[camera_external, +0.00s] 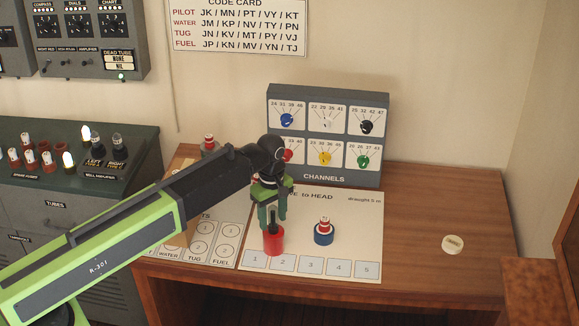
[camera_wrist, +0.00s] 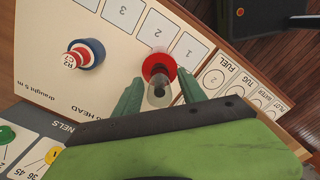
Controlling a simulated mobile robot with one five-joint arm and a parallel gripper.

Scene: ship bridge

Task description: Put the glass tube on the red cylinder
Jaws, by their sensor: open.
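The red cylinder (camera_external: 274,244) stands on the white sheet near the numbered boxes; it also shows in the wrist view (camera_wrist: 154,63). The glass tube (camera_wrist: 158,96), clear grey with a dark core, appears upright on top of the red cylinder. In the external view the tube (camera_external: 272,222) is a dark shape just above the red, partly hidden by my fingers. My gripper (camera_external: 273,215) points down over the cylinder. In the wrist view its green fingers (camera_wrist: 160,90) are open on both sides of the tube, with visible gaps.
A blue cylinder (camera_external: 324,238) bearing a red-and-white piece stands right of the red one. The channels panel (camera_external: 325,178) rises behind. A white disc (camera_external: 453,244) lies at right on otherwise clear wood. The tube console (camera_external: 80,170) stands at left, with several tubes on it.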

